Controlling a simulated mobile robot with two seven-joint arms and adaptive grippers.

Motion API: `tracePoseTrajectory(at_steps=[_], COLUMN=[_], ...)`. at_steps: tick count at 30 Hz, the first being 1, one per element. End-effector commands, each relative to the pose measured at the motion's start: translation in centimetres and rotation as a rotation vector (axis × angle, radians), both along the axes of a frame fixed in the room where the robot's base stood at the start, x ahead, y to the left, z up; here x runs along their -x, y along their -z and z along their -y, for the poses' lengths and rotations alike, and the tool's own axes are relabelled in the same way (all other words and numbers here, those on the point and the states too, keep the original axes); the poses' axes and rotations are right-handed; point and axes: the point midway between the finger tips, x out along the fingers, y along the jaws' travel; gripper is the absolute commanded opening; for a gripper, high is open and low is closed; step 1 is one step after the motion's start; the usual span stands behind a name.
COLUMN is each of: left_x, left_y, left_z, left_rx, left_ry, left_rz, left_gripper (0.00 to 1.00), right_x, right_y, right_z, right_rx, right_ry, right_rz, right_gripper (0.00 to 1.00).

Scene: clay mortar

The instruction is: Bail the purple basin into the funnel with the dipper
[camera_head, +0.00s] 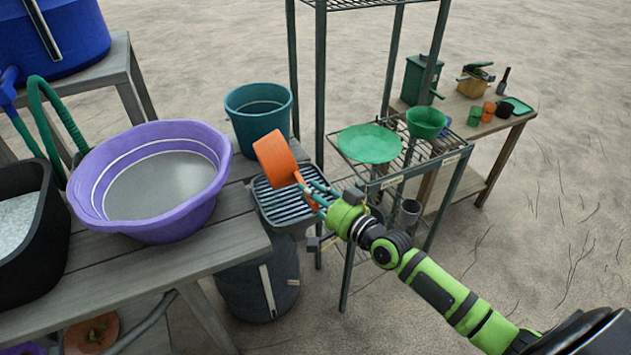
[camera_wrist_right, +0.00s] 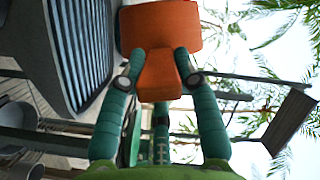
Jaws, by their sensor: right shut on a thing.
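The purple basin (camera_head: 185,222) stands on the wooden bench at left and holds greyish liquid. The orange dipper (camera_head: 276,158) is in my right gripper (camera_head: 315,194), tilted, above the slatted grey tray and right of the basin. In the right wrist view, teal fingers (camera_wrist_right: 160,82) are closed around the orange dipper's handle (camera_wrist_right: 160,76), with its broad part (camera_wrist_right: 160,27) beyond them. Whether the dipper holds anything is hidden. The green funnel (camera_head: 427,122) sits at the wire rack's top, farther right, apart from the dipper. My left gripper is out of view.
A teal bucket (camera_head: 258,132) stands behind the slatted tray (camera_head: 268,208). A green dish (camera_head: 369,144) lies on the rack left of the funnel. A black tub (camera_head: 40,240) is left of the basin. Rack posts (camera_head: 320,90) rise between bucket and dish. Sandy ground lies right.

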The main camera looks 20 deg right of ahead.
Motion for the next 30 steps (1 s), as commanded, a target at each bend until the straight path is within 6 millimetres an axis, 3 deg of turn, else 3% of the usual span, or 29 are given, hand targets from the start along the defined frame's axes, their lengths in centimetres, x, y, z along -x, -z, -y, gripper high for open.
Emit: tracePoseTrajectory(at_steps=[1, 9, 20, 24, 30], left_x=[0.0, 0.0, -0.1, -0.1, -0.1], left_y=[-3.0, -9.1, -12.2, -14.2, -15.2], left_z=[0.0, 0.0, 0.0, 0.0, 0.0], left_rx=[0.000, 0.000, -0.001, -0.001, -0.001], left_ry=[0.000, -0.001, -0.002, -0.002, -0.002], left_rz=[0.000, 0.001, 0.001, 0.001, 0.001], left_gripper=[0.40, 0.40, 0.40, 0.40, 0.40], right_x=[0.0, 0.3, 0.7, 0.7, 0.7], right_y=[-1.7, -2.0, -2.0, -2.7, -2.8], right_z=[-0.4, -2.4, -3.7, -3.8, -3.8], right_rx=[0.051, 0.337, 0.533, 0.691, 0.897], right_ry=[0.004, -0.001, -0.020, -0.019, -0.019], right_rz=[0.000, 0.009, 0.018, 0.021, 0.026], right_gripper=[0.00, 0.00, 0.00, 0.00, 0.00])
